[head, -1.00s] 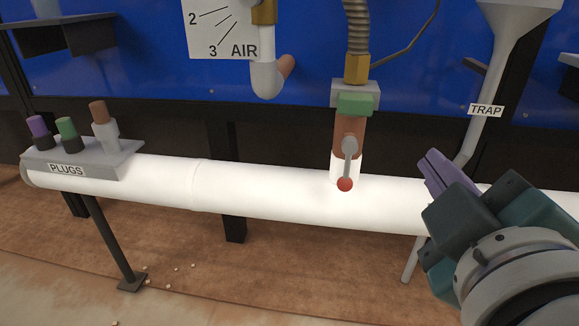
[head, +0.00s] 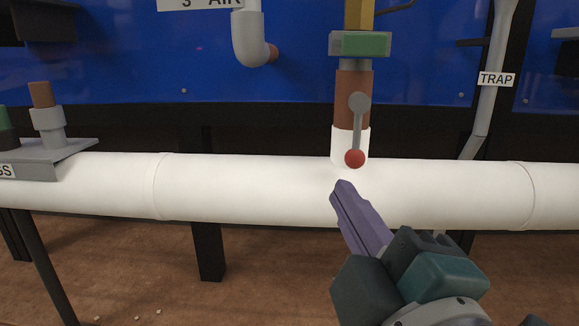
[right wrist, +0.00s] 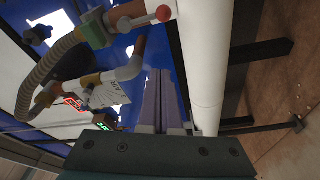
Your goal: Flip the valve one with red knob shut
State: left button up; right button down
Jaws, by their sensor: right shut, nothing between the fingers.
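The valve (head: 352,98) is a brown upright body on a white stub on top of the white pipe. Its grey lever (head: 358,128) hangs downward and ends in a red knob (head: 355,159). In the right wrist view the red knob (right wrist: 163,13) shows at the top, with the lever beside it. My right gripper (head: 342,188) is shut and empty, its purple fingers pointing up and left. The fingertips show just below the red knob in the head view, apart from it in the picture. The fingers also show in the right wrist view (right wrist: 158,95). My left gripper is not in view.
The white pipe (head: 250,185) runs across the whole view. A plugs tray (head: 75,150) stands on it at left. A grey elbow pipe (head: 248,40) hangs above, and a trap funnel pipe (head: 490,110) stands at right. A green block (head: 362,43) sits above the valve.

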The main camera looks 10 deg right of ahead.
aim_at(349, 163)
jog(key=w+d+b, duration=0.1)
jog(key=w, duration=0.2)
jog(key=w+d+b, duration=0.1)
jog(key=w+d, duration=0.1)
jog(key=w, duration=0.2)
jog(key=w+d+b, duration=0.1)
jog(key=w, duration=0.2)
jog(key=shift+w+d+f, duration=0.2)
jog(key=shift+w+f, duration=0.05)
jog(key=shift+w, duration=0.15)
jog(key=shift+w+a, duration=0.1)
jog(key=shift+d+p, duration=0.2)
jog(key=shift+p, duration=0.15)
jog(key=shift+n, duration=0.4)
